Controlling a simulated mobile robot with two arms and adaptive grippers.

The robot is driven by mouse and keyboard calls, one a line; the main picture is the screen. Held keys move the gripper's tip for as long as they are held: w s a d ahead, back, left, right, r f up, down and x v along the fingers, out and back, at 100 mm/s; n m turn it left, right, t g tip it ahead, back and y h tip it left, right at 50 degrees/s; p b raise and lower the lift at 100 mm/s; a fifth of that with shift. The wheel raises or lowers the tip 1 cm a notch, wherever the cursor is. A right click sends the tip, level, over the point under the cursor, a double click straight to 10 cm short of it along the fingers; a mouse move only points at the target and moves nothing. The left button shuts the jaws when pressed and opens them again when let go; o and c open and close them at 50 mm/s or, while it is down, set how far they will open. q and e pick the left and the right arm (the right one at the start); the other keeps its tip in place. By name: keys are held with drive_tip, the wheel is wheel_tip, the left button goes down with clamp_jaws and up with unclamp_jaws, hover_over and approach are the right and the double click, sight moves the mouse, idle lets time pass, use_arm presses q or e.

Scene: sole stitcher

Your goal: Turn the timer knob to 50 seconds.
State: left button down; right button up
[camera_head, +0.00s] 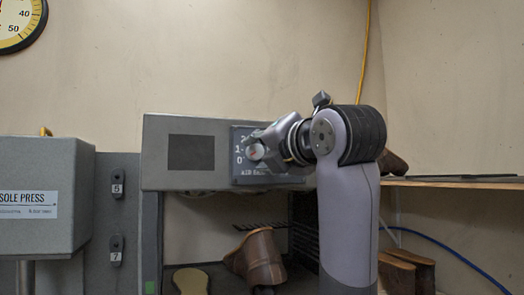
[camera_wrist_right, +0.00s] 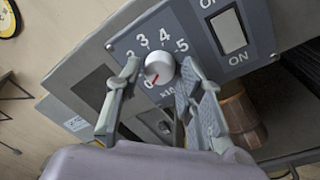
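The timer knob (camera_wrist_right: 159,67) is round and white with a red pointer mark. In the right wrist view its mark points to the lower left, near the 0 on the scale. The dark dial plate (camera_wrist_right: 119,44) shows numbers up to 5 and a partly hidden "x10". My right gripper (camera_wrist_right: 160,72) is open, with one finger on each side of the knob and a small gap on both sides. In the head view my right gripper (camera_head: 262,146) is at the plate and hides much of it; the knob (camera_head: 256,152) shows at its tips. My left gripper is out of view.
An ON/OFF rocker switch (camera_wrist_right: 231,31) sits right of the dial in the wrist view. Below the machine's grey panel (camera_head: 155,150) is a brown boot (camera_head: 258,258). A sole press (camera_head: 40,190) stands left, and a wooden shelf (camera_head: 450,184) is at the right.

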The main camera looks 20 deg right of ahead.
clamp_jaws()
